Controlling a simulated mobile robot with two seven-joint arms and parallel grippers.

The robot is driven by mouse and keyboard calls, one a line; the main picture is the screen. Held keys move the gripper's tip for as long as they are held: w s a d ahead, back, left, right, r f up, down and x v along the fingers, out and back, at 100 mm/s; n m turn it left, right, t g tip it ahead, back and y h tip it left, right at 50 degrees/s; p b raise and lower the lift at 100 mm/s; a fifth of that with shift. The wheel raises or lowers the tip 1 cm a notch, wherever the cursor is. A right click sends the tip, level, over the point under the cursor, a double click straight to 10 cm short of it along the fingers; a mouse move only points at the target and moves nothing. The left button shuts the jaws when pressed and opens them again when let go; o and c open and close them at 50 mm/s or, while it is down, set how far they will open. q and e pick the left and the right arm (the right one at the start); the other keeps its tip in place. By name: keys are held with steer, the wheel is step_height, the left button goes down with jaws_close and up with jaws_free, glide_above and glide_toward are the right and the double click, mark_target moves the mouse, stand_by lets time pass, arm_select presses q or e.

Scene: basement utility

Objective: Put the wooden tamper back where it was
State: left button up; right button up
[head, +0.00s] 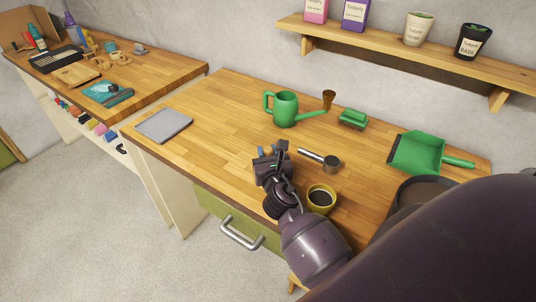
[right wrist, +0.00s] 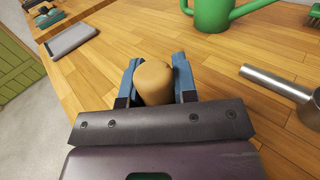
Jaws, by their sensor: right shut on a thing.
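The wooden tamper shows in the right wrist view as a rounded tan wooden piece (right wrist: 154,80) between the two blue fingers. My right gripper (right wrist: 156,88) is shut on it. I cannot tell whether the tamper touches the bench top. My left gripper is not in view.
A green watering can (head: 285,108), green brush (head: 353,119) and green dustpan (head: 418,152) are behind and right. A grey flat slab (head: 164,124) lies left, with bare bench between it and the gripper.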

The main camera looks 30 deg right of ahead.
steer(key=shift+a+r, duration=0.1)
steer(key=shift+r, duration=0.05)
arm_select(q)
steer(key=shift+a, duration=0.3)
arm_select(e)
steer(key=o, duration=0.9)
steer(key=shift+f, duration=0.2)
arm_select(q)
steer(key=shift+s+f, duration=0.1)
arm_select(e)
steer(key=shift+r, duration=0.2)
steer(key=b+v, duration=0.1)
steer(key=v, duration=0.9)
steer(key=shift+s+f, duration=0.15)
steer(key=shift+s+a, duration=0.25)
steer(key=shift+s, duration=0.35)
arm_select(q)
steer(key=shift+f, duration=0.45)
arm_select(e)
steer(key=shift+s+a, duration=0.1)
steer(key=shift+s, duration=0.1)
